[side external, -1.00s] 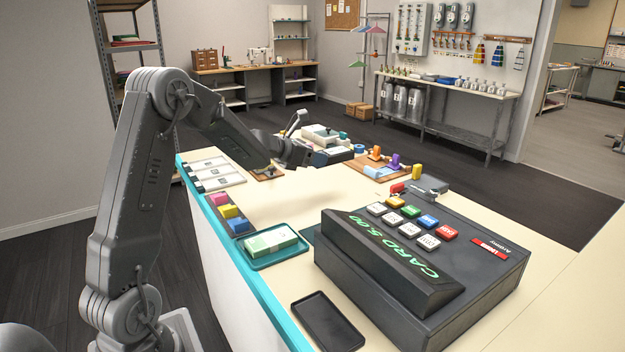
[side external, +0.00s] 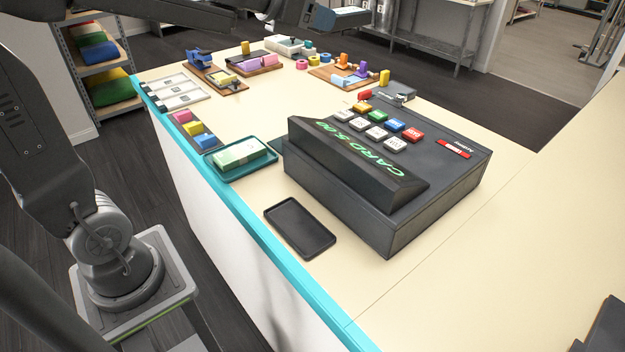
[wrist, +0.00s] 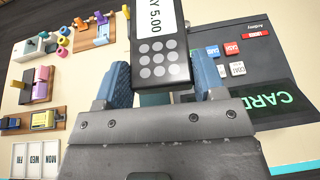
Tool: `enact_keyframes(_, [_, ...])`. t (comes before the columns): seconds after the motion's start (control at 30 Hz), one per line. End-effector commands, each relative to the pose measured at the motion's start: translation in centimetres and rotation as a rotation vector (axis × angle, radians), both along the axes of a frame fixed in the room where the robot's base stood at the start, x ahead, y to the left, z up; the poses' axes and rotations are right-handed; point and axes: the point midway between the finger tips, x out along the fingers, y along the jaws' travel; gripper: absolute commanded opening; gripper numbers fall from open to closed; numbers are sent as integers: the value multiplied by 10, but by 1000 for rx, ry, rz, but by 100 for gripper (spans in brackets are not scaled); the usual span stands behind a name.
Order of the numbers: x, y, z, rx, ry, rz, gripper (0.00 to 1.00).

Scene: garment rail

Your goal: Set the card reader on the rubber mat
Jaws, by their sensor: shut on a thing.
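In the wrist view my gripper (wrist: 162,82) is shut on the card reader (wrist: 159,58), a dark handset with grey round keys and a white screen. The blue fingers press its two sides; its top runs out of frame.
A large dark cash register (side external: 390,180) with coloured keys stands right beside the mat. A teal tray (side external: 222,174) with banknotes lies left of it. Coloured blocks (side external: 193,128) and several small boards crowd the far counter. The counter's right side is clear.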

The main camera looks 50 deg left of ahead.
Motion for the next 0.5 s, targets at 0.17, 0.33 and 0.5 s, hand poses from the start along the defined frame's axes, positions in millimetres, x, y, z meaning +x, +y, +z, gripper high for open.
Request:
enact_keyframes(0.17, [-16, -22, 19, 1, -3, 22, 28])
enact_keyframes(0.33, [-27, -37, 32, 1, -5, 34, 28])
enact_keyframes(0.5, [-37, -48, 42, 0, -3, 45, 28])
